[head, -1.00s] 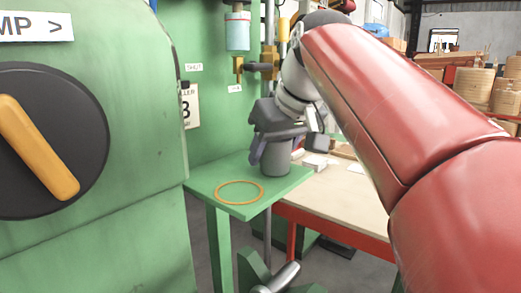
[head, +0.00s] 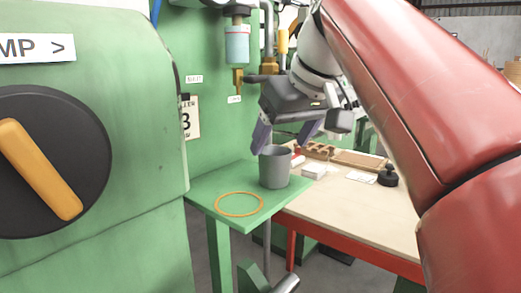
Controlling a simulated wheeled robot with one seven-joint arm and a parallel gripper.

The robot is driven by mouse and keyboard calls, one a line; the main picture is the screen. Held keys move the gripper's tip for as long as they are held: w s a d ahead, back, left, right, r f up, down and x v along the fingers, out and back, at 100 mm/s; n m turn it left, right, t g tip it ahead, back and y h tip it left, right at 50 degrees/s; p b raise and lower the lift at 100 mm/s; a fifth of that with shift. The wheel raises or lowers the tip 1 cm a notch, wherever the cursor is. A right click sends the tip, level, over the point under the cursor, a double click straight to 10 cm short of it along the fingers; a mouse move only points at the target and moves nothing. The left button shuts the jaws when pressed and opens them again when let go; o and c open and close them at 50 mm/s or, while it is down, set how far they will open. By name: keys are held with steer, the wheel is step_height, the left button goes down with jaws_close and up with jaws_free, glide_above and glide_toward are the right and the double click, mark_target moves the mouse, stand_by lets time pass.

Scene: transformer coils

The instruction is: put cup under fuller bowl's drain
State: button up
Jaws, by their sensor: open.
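A grey cup (head: 274,167) stands upright on the green shelf (head: 212,187), near its right back side. An orange ring (head: 239,204) is marked on the shelf, to the front left of the cup and apart from it. A bowl with pale blue liquid (head: 237,45) hangs on the green wall above the shelf, with a brass drain (head: 238,80) below it. A second bowl, yellow (head: 283,42), is partly seen to its right; its level cannot be told.
A large green machine with a black dial and orange handle (head: 40,168) fills the left. A workbench (head: 345,215) on the right holds small boxes, a wooden tray (head: 360,160) and a black knob-like object (head: 388,175). The shelf around the ring is clear.

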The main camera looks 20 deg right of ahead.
steer(key=p+v, duration=0.1)
steer(key=v, duration=0.4)
steer(key=shift+s+r, duration=0.25)
steer(key=shift+r, duration=0.05)
